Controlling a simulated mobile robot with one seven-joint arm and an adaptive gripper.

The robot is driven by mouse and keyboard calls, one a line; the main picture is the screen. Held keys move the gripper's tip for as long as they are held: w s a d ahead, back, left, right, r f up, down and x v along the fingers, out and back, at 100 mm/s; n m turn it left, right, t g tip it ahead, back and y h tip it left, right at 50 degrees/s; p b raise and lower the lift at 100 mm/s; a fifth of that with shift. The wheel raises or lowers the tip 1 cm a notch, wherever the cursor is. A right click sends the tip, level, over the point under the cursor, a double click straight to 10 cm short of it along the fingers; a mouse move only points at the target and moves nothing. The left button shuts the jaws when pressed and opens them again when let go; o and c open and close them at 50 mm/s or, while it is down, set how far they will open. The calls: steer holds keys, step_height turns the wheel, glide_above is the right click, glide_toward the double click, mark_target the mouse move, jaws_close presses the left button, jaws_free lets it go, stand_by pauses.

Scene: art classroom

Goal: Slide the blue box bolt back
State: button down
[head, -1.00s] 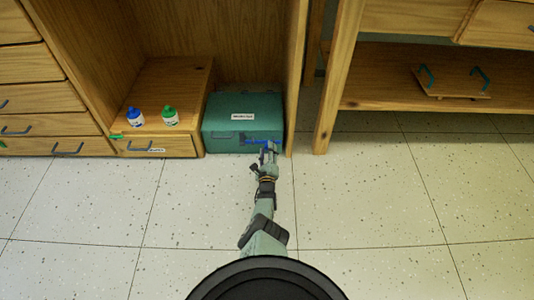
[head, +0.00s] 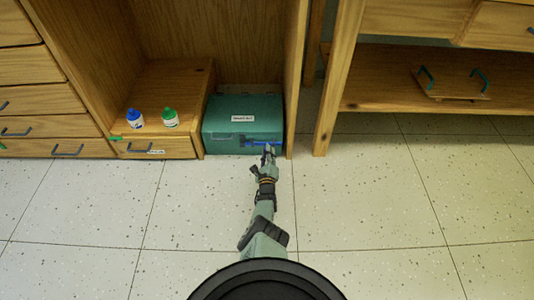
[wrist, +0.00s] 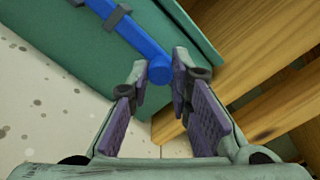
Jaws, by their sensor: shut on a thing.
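The teal box (head: 225,112), with a white label on its lid, sits on the floor in the bay of the wooden cabinet. Its blue bolt (head: 262,142) lies across the right part of the front. In the wrist view the bolt (wrist: 130,33) runs diagonally through a dark bracket (wrist: 118,16) and ends in a round blue knob (wrist: 158,72). My gripper (head: 268,149) is at the bolt, in front of the box. In the wrist view its fingertips (wrist: 160,66) are on both sides of the knob, shut on it.
To the left, a blue-capped bottle (head: 135,119) and a green-capped bottle (head: 170,118) stand on a low wooden drawer unit (head: 190,85). A cabinet upright (head: 294,100) is close to the box's right side. The tiled floor in front is clear.

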stand_by(0.3)
steer(key=shift+d, duration=0.4)
steer(key=c, duration=1.4)
jaws_free()
steer(key=shift+d, duration=0.1)
steer(key=shift+c, duration=0.2)
steer(key=shift+a, duration=0.25)
